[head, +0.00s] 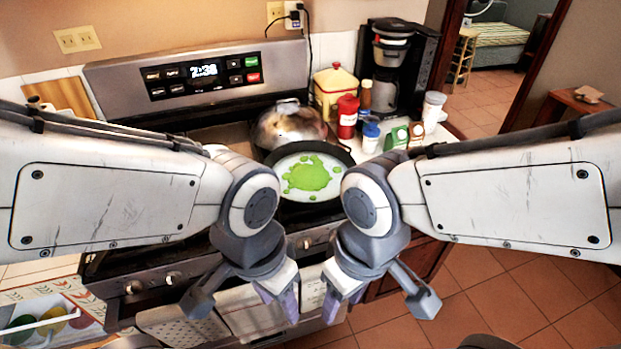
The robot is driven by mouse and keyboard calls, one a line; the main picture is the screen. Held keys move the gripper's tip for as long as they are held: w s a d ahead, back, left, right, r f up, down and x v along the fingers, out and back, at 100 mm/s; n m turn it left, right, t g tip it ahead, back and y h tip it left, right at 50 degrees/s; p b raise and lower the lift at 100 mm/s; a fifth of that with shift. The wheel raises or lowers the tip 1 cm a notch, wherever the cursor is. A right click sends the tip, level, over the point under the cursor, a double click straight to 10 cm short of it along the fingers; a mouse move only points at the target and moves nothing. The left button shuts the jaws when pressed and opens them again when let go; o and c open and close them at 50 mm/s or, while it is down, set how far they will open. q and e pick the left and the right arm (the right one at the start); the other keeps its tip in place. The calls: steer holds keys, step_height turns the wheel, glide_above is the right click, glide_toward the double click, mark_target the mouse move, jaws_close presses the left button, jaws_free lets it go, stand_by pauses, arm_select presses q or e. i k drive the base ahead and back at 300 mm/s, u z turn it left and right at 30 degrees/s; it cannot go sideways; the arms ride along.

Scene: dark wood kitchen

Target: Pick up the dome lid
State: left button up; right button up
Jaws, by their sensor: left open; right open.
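The dome lid (287,126) is a shiny, rounded metal cover with a grey knob or handle on top. It sits at the back of the stove, behind a dark pan (340,157). The pan holds something white with a bright green patch (311,177) and hides the lower front of the lid. My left gripper (240,304) is open and empty, in front of the stove, below and to the left of the lid in the picture. My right gripper (381,303) is open and empty at the same height, below and to the right. Neither touches the lid.
The stove's back panel (200,76) rises behind the lid. Right of the stove stand a yellow canister (335,92), a red bottle (346,117), several small jars and a black coffee maker (398,65). An open drawer (45,318) is at lower left. Tiled floor at right is clear.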

mark_target(278, 125)
steer(key=z, duration=2)
steer(key=i, duration=1.85)
steer(key=u, duration=3.85)
steer(key=i, duration=0.5)
